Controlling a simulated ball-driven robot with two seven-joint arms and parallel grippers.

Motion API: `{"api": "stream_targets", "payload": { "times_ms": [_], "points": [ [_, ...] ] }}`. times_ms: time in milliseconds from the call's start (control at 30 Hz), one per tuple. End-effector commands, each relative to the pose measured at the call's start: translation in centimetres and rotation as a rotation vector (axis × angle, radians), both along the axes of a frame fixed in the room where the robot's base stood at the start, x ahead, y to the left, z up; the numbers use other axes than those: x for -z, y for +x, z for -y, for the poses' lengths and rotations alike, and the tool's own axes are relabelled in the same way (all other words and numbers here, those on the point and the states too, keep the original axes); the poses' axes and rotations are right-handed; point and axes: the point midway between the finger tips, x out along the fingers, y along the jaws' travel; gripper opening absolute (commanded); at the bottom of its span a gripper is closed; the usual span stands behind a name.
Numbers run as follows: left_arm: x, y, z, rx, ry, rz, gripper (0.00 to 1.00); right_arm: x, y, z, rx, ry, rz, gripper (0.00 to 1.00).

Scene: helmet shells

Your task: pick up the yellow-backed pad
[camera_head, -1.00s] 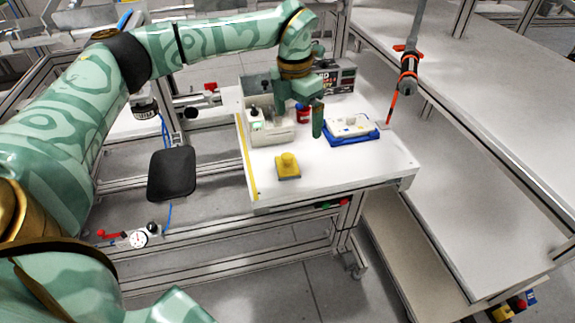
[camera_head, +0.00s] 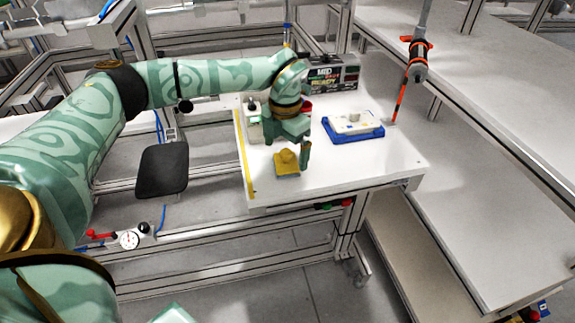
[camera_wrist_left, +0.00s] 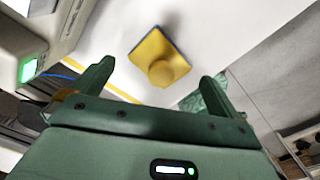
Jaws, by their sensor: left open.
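The yellow-backed pad (camera_head: 287,165) lies on the white table near its front left. It is a flat yellow square with a round yellow knob on top and a thin dark edge. My left gripper (camera_head: 288,150) is open and empty, just behind and above the pad. In the left wrist view the pad (camera_wrist_left: 160,57) lies beyond the spread fingers (camera_wrist_left: 152,82), between their lines and apart from both. The gap in height is hard to judge. My right gripper is not in view.
A blue tray (camera_head: 334,138) with a white part (camera_head: 355,120) stands to the right of the pad. A display box (camera_head: 333,76) is at the back. An orange-black tool (camera_head: 416,62) hangs at the right. The table's front right is clear.

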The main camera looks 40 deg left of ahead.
Motion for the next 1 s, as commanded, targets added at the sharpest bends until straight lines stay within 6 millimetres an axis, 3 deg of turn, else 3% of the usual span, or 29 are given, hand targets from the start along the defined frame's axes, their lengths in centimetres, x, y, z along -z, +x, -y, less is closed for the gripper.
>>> {"api": "stream_targets", "payload": {
  "times_ms": [33, 100, 333, 367, 467, 500, 800, 1000],
  "points": [
    [1.7, -0.1, 0.0, 0.001, 0.000, -0.007, 1.00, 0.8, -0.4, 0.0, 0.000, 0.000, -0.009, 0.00],
    [2.6, -0.1, 0.0, 0.001, 0.000, -0.006, 1.00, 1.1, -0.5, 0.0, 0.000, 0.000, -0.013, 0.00],
    [2.6, -0.1, 0.0, 0.000, 0.000, -0.001, 1.00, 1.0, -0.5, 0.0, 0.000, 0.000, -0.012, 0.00],
    [2.6, -0.1, 0.0, 0.000, 0.000, -0.001, 0.97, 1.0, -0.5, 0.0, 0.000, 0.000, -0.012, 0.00],
    [2.6, -0.1, 0.0, 0.000, 0.000, -0.001, 0.69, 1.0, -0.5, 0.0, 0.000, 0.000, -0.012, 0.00],
    [2.6, -0.1, 0.0, 0.000, 0.000, -0.001, 0.67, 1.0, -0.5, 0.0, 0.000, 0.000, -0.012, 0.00],
    [2.4, -0.1, 0.0, 0.001, 0.000, -0.001, 0.67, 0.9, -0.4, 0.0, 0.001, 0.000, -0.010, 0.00],
    [0.2, -0.1, 0.0, 0.001, -0.001, 0.003, 0.67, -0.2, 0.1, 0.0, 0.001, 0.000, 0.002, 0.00]
  ]
}}
